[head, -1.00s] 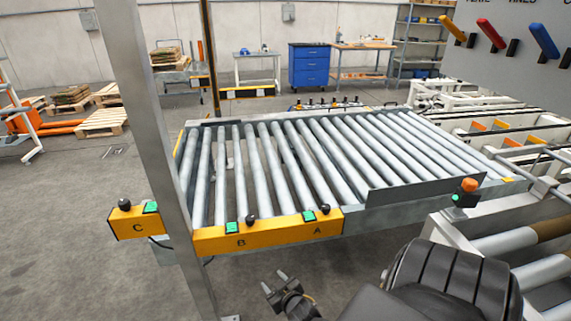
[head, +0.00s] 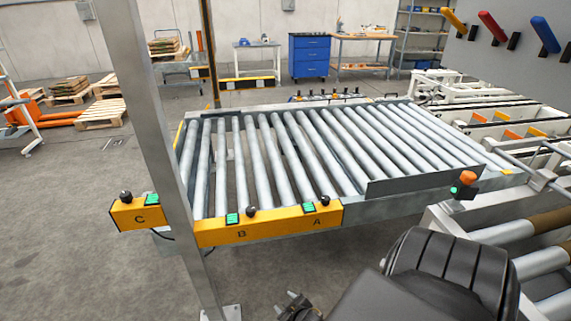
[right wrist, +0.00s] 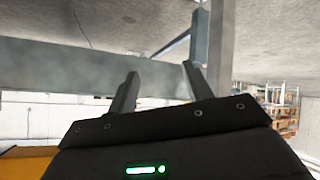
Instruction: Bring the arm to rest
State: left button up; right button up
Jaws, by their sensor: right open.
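My right gripper (head: 297,301) shows at the bottom edge of the head view, low in front of the roller conveyor (head: 270,225) and apart from it. Part of it is cut off by the frame. In the right wrist view its two dark fingers (right wrist: 160,90) stand apart with nothing between them. My left gripper is in neither view.
A grey metal post (head: 165,160) rises left of my right gripper. Yellow panels marked C (head: 139,219), B and A carry green buttons and black knobs. More rollers (head: 545,262) lie at the right. The floor (head: 80,260) at the left is clear.

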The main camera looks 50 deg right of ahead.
dwell(0.5)
jog(key=s+a+f+n+g+y, duration=0.2)
jog(key=s+a+f+g, duration=0.15)
jog(key=s+f, duration=1)
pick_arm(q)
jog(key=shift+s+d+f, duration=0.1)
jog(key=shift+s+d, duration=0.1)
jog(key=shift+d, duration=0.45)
pick_arm(e)
jog(key=s+a+f+g, duration=0.2)
jog(key=s+a+f, duration=0.1)
jog(key=s, duration=0.6)
jog(key=s+a+f+g+y, duration=0.1)
jog(key=s+a+f+g, duration=0.2)
jog(key=s+a, duration=0.3)
jog(key=s, duration=0.4)
jog(key=shift+f, duration=0.15)
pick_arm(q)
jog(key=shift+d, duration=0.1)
